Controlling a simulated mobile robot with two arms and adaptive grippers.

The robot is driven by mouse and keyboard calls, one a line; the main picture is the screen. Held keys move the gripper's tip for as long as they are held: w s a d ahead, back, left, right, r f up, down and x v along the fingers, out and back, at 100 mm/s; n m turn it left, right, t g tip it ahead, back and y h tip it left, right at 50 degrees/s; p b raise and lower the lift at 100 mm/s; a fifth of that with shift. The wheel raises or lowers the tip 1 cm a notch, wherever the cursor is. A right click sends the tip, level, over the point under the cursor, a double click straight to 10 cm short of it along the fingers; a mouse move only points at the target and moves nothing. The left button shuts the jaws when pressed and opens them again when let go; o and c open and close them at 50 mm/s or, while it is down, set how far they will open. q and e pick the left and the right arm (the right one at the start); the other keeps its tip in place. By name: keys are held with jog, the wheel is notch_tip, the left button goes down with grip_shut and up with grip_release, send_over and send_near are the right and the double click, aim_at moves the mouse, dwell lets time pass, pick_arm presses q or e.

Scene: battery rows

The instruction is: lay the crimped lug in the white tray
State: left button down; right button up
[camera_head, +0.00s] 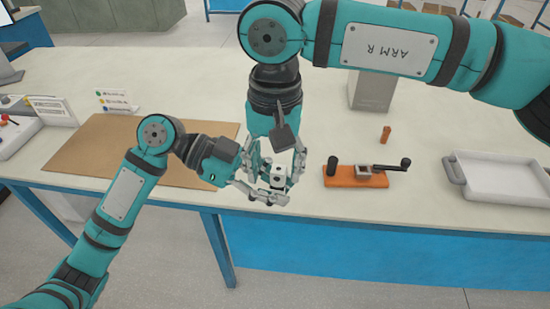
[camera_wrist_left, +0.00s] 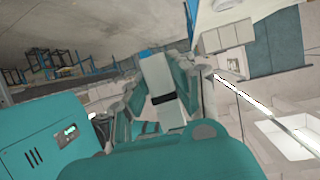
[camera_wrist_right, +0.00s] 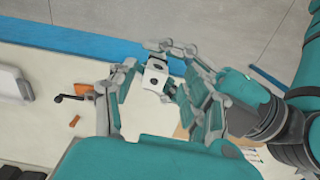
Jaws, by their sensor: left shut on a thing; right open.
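My left gripper (camera_head: 268,190) is shut on a small white block (camera_head: 278,180) with dark round holes, held up at the table's front edge. I cannot tell if this block is the crimped lug. It also shows between the left fingers in the left wrist view (camera_wrist_left: 158,75), with a dark band, and in the right wrist view (camera_wrist_right: 156,76). My right gripper (camera_head: 277,163) is open and points down, its fingers on either side above the block; contact cannot be told. The white tray (camera_head: 500,198) stands at the right of the table and looks empty.
An orange-based tool (camera_head: 340,182) with a black crank handle stands between the grippers and the tray. A small orange piece (camera_head: 386,133) stands behind it. A brown mat (camera_head: 90,150) lies at left, with small sign cards behind. A grey box (camera_head: 372,92) is at the back.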

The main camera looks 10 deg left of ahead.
grip_shut()
pick_arm(q)
jog(key=c, duration=1.1)
grip_release()
jog(key=shift+o, duration=0.2)
jog(key=shift+a, duration=0.1)
